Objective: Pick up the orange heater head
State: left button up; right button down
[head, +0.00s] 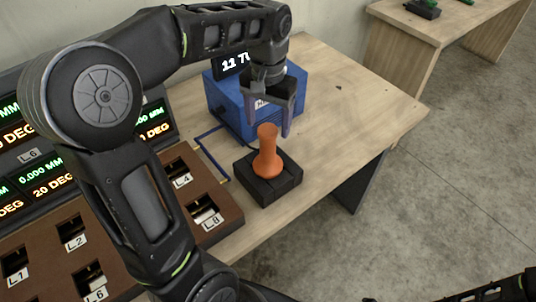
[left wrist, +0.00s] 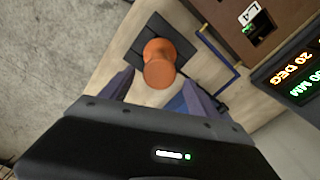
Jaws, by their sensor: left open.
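The orange heater head (head: 267,155) stands upright on a black square base (head: 283,188) on the wooden table. My left gripper (head: 268,130) is open just above and behind it, with its fingers pointing down. In the left wrist view the heater head (left wrist: 159,64) shows between and beyond the two open fingertips (left wrist: 155,84), on the black base (left wrist: 137,42). No contact between the fingers and the heater head is visible. My right gripper cannot be made out; only a dark arm part shows at the lower right of the head view.
A blue box (head: 225,98) with a lit display stands behind my left gripper. A brown panel (head: 215,225) with labelled slots and lit screens lies to the left. The wooden table (head: 365,105) is clear to the right. Another table (head: 440,30) stands at the back right.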

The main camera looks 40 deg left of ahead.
aim_at(267, 143)
pick_arm(q)
jog(key=shift+f, duration=1.25)
jog(key=shift+f, duration=0.1)
jog(key=f, duration=0.2)
jog(key=f+p, duration=0.1)
jog(key=f, duration=0.1)
jog(key=shift+s+d, duration=0.2)
jog(key=shift+s, duration=0.2)
jog(key=shift+w+f, duration=0.1)
jog(key=shift+f, duration=0.45)
jog(key=shift+c, duration=0.3)
grip_shut()
jog(key=shift+r, duration=0.1)
